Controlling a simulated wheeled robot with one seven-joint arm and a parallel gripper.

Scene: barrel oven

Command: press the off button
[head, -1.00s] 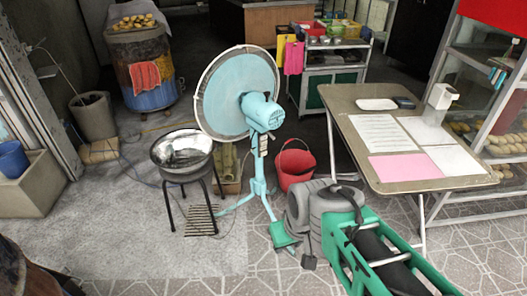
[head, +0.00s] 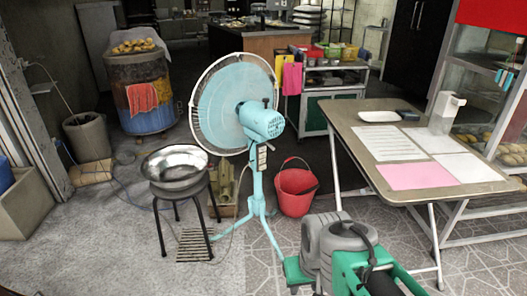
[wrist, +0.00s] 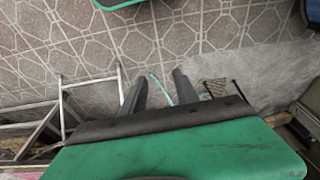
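A light-blue pedestal fan (head: 255,120) stands in the middle of the head view, its motor housing turned towards me. A small pale control panel with dark buttons (head: 262,158) is on its post below the motor. Which button is the off button is too small to tell. My gripper (wrist: 159,83) shows in the wrist view with two dark fingers apart and nothing between them. It points over the tiled floor, and part of a thin light-blue fan leg (wrist: 160,89) shows beyond the fingers. In the head view I cannot make out the fingers.
A steel bowl on a black stand (head: 176,168) is left of the fan. A red bucket (head: 296,190) stands close to its right. A folding table (head: 440,196) with papers is at the right. Open floor (head: 130,265) lies at the front left.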

